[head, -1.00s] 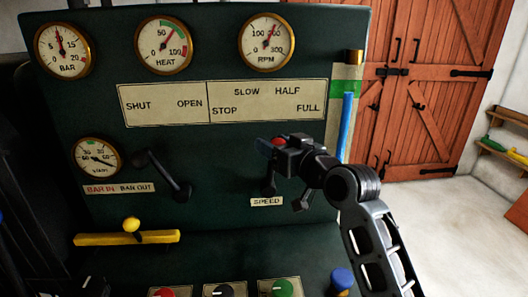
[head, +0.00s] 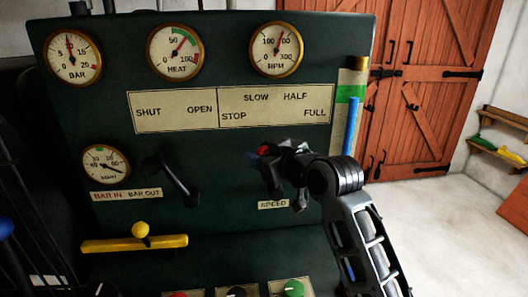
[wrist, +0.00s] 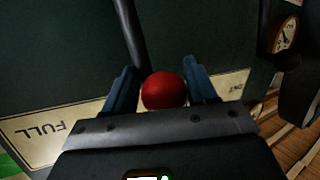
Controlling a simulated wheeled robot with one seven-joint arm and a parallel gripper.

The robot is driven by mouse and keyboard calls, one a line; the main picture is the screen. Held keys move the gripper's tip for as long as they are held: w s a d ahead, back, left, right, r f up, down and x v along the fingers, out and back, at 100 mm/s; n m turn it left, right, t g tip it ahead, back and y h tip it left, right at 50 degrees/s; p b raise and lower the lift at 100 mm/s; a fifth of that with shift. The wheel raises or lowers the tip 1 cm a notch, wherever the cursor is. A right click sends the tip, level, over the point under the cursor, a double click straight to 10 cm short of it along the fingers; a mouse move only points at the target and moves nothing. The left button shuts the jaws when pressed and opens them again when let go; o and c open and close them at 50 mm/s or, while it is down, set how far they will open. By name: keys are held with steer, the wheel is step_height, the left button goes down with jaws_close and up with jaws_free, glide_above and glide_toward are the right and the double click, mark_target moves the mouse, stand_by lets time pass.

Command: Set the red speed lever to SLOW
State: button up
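The speed lever's red knob (head: 263,149) shows at the tip of my gripper (head: 275,158) in the head view, below the word SLOW on the lettered plate (head: 272,106). In the wrist view the red knob (wrist: 164,90) sits between the two fingers of my gripper (wrist: 162,82), which close in on both its sides. The lever's dark rod (wrist: 130,35) runs up from beside the knob. My gripper hides much of the lever in the head view. The SPEED label (head: 273,204) is below it.
A second dark lever (head: 180,180) stands left of my gripper under SHUT and OPEN. A yellow handle (head: 135,244) is at the lower left. Gauges (head: 275,49) line the panel top. A blue-and-green column (head: 351,120) rises to the right. Floor is clear at right.

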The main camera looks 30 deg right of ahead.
steer(key=shift+o, duration=1.1)
steer(key=b+v, duration=0.1)
steer(key=v, duration=0.7)
steer(key=shift+a+f, duration=0.1)
steer(key=shift+f, duration=0.1)
steer(key=s+a+f+m+h, duration=0.1)
steer(key=s+a+f+m, duration=0.1)
steer(key=s+f, duration=0.65)
steer(key=s+a+f+m+h, duration=0.1)
steer(key=s+a+f+m, duration=0.1)
steer(key=s+f, duration=0.7)
steer(key=f+v, duration=0.3)
steer(key=v, duration=2.3)
steer(key=shift+s+a+f+g, duration=0.15)
steer(key=shift+s+a+g, duration=0.15)
steer(key=shift+s, duration=0.3)
